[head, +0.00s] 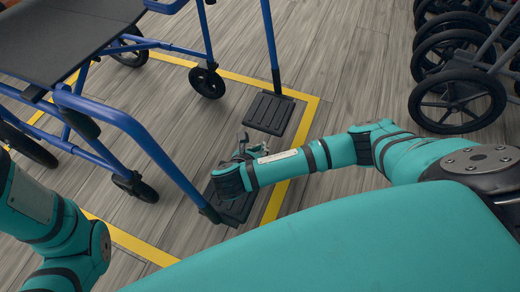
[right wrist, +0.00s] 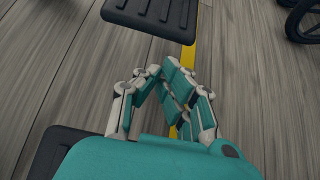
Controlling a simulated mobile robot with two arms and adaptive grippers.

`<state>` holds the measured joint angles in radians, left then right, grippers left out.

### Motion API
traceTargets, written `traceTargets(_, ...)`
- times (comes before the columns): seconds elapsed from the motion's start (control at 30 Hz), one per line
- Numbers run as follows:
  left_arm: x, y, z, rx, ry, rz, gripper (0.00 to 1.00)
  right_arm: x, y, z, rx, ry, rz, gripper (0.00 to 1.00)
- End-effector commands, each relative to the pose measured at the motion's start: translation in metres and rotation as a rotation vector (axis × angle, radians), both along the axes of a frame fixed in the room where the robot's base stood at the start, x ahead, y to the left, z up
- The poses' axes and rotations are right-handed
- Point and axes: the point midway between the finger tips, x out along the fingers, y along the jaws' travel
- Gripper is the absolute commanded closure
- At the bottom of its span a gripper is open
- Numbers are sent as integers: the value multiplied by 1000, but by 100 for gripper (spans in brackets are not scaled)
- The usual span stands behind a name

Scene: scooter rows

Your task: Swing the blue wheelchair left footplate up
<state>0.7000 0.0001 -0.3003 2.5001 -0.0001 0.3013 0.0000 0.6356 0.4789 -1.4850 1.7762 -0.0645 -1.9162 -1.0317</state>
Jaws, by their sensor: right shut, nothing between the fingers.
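The blue wheelchair (head: 128,122) stands at the left of the head view, with its leg tubes reaching right and down. Its far footplate (head: 269,113) is black, ribbed and lies flat; it also shows at the top of the right wrist view (right wrist: 155,14). Its near footplate (head: 238,209) also lies flat, partly hidden by my right arm, and shows at lower left in the right wrist view (right wrist: 58,152). My right gripper (head: 243,146) is shut and empty, between the two footplates and apart from the far one; its fingertips show in the right wrist view (right wrist: 157,70). My left gripper is out of view.
Yellow floor lines (head: 303,124) frame the wheelchair on the wood-plank floor. Several dark wheels (head: 457,101) of other vehicles stand at the upper right. The floor between them and the wheelchair is clear.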

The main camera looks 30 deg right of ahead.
Motion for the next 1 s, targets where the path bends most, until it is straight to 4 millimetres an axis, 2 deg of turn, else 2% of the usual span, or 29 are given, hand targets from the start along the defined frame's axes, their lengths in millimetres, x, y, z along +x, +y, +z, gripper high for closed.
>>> traceTargets(0.03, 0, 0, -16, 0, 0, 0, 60, 6, -6, -14, -1, -2, -1, 100)
traceTargets(0.1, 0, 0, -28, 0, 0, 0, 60, 12, -15, -23, -2, 0, -2, 100)
traceTargets(0.4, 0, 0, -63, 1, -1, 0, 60, 35, -40, -48, -1, 0, 1, 100)
traceTargets(0.6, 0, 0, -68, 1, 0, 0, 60, 41, -46, -51, 1, 1, 1, 100)
traceTargets(1.0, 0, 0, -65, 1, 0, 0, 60, 41, -46, -49, 2, 3, 1, 100)
